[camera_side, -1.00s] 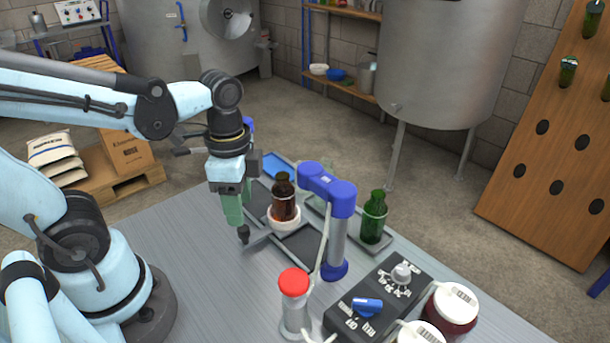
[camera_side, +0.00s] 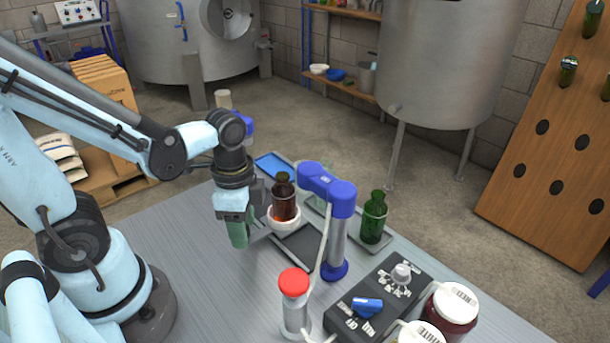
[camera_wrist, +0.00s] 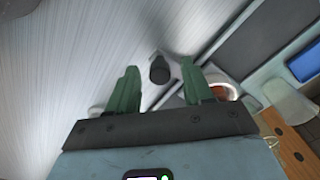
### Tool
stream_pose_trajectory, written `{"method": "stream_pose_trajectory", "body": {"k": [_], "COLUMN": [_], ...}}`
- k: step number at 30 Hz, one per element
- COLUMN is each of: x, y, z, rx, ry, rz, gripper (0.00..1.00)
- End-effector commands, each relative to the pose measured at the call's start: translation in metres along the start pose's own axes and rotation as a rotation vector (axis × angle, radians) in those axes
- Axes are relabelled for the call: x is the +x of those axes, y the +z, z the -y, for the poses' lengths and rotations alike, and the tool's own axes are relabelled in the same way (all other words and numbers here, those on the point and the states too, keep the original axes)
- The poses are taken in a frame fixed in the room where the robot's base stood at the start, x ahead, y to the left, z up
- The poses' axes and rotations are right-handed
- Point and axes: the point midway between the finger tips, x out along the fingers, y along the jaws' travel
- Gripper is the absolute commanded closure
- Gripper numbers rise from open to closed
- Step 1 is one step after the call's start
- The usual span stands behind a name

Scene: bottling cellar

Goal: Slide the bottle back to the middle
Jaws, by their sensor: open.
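A brown bottle (camera_side: 284,203) stands upright in a white round holder (camera_side: 284,222) on a dark sliding track (camera_side: 300,247), left of a blue-topped post. The holder's rim and reddish bottle part show at the right in the wrist view (camera_wrist: 222,91). My gripper (camera_side: 238,236) is low over the table, left of the bottle, green fingers pointing down. In the wrist view the fingers are open (camera_wrist: 160,85), with a dark knob (camera_wrist: 160,70) on a grey bar seen between them. I cannot tell whether they touch it. In the side view the fingers hide the knob.
The blue-topped post (camera_side: 338,235) stands close right of the bottle. A green bottle (camera_side: 374,218) stands on a grey tray farther right. A red-capped cylinder (camera_side: 294,295), a black control box (camera_side: 377,300) and jars (camera_side: 451,308) fill the front right. The table left of the gripper is clear.

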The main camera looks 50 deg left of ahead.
Motion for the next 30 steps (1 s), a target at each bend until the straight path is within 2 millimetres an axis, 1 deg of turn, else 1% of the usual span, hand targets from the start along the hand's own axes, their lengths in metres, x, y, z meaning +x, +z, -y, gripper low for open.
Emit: {"method": "stream_pose_trajectory", "body": {"k": [1, 2, 6, 11, 12, 22, 30], "x": [0.0, 0.0, 0.0, 0.0, 0.0, 0.0, 0.0], "y": [0.0, 0.0, 0.0, 0.0, 0.0, 0.001, 0.013], "z": [0.0, 0.0, 0.0, 0.0, 0.0, 0.002, 0.013], "rx": [0.0, 0.0, 0.0, 0.0, 0.0, -0.001, -0.004], "ry": [0.0, 0.0, 0.0, 0.0, 0.0, 0.0, -0.001], "rz": [0.0, 0.0, 0.0, 0.0, 0.0, 0.0, 0.002], "gripper": [0.49, 0.53, 0.74, 0.98, 1.0, 1.0, 1.0]}}
